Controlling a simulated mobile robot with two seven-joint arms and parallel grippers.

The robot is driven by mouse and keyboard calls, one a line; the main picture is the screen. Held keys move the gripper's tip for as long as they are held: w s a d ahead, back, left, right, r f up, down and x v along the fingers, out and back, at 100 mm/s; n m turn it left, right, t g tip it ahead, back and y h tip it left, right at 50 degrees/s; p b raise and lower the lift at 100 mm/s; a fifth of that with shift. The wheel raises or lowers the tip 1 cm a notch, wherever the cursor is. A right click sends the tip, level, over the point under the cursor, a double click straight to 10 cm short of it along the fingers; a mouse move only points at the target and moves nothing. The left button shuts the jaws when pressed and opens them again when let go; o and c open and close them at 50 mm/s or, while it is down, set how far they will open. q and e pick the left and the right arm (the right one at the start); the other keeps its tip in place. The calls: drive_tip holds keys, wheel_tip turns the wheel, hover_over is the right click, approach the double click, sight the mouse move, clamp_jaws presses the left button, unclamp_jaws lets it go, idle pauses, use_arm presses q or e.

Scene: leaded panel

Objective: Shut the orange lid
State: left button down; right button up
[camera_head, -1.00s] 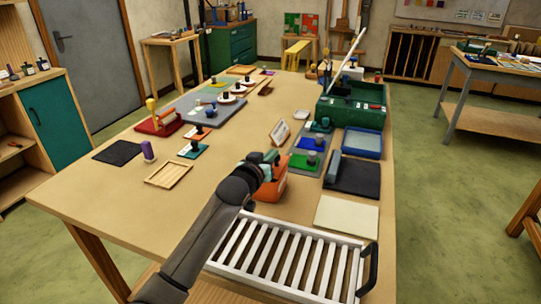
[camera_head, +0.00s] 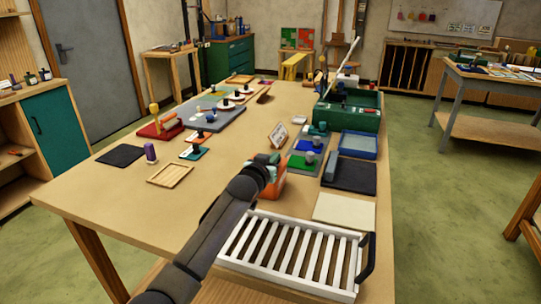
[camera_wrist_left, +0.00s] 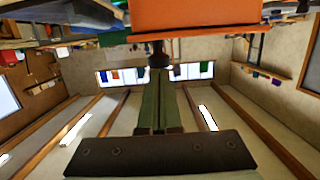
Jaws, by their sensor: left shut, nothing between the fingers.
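An orange box-like thing (camera_head: 279,185) stands on the workbench just beyond my left wrist in the head view. My arm covers much of it, so I cannot tell its lid from its body or how far the lid is open. In the left wrist view a flat orange face (camera_wrist_left: 195,16) fills the top middle, close to the fingertips. My left gripper (camera_wrist_left: 158,62) is shut and empty, its fingers together just below that face in the picture. I cannot tell whether they touch it. My right gripper is in neither view.
A white slatted rack (camera_head: 290,252) with a dark handle lies at the near edge. Right of the orange thing are a cream sheet (camera_head: 344,211), a dark pad and a blue tray (camera_head: 358,145). A green toolbox (camera_head: 348,112) stands behind.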

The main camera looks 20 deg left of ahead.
use_arm(q)
drive_tip(key=shift+f, duration=0.3)
drive_tip(key=shift+a+r+p, duration=0.1)
drive_tip(key=shift+r+p, duration=0.4)
drive_tip(key=shift+p, duration=0.15)
wheel_tip(320, 180, up, 4)
drive_tip(key=p, duration=0.3)
drive_tip(key=shift+r+p, duration=0.25)
drive_tip(key=shift+p, duration=0.1)
drive_tip(key=shift+s+f+b, duration=0.4)
drive_tip(key=shift+s+b, duration=0.1)
drive_tip(key=shift+s, duration=0.3)
drive_tip(key=s+r, duration=0.1)
drive_tip(key=s, duration=0.7)
drive_tip(key=shift+s+a+r, duration=0.15)
drive_tip(key=shift+s+r, duration=0.05)
drive_tip(key=shift+r, duration=0.2)
